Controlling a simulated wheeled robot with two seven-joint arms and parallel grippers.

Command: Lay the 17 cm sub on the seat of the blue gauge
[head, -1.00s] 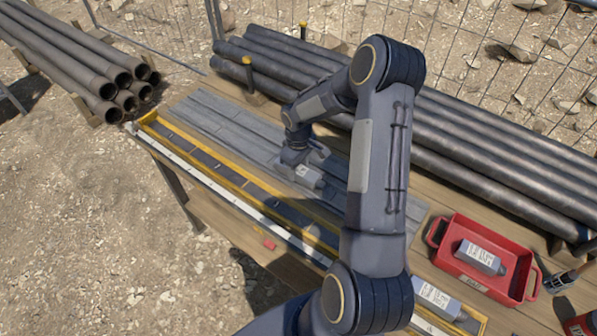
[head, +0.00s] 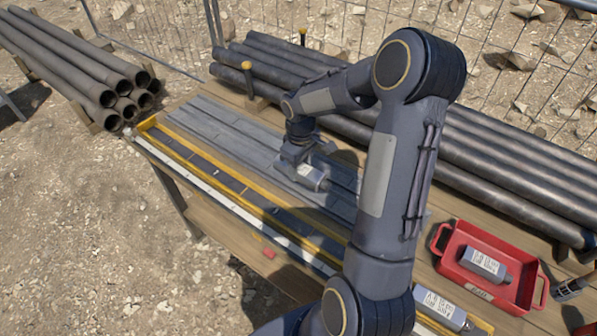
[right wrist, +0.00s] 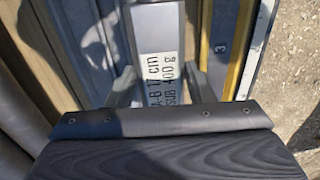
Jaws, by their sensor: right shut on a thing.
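The 17 cm sub (head: 313,177) is a grey block with a white label. My right gripper (head: 300,163) is shut on it, over the grey slats on the bench. In the right wrist view the sub (right wrist: 160,40) lies between the two fingers (right wrist: 160,88), and its label reads 17 cm, SUB, 400 g. I cannot tell whether it touches the slats. A long yellow-edged channel (head: 200,163) with a dark floor runs beside it, and a numbered part of it shows in the right wrist view (right wrist: 222,45). I cannot make out a blue gauge. My left gripper is not in view.
A red tray (head: 440,244) holds another labelled sub (head: 484,264). A further sub (head: 440,306) lies at the near end of the bench. Dark pipes (head: 490,150) line the back. My right arm hides the bench's middle.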

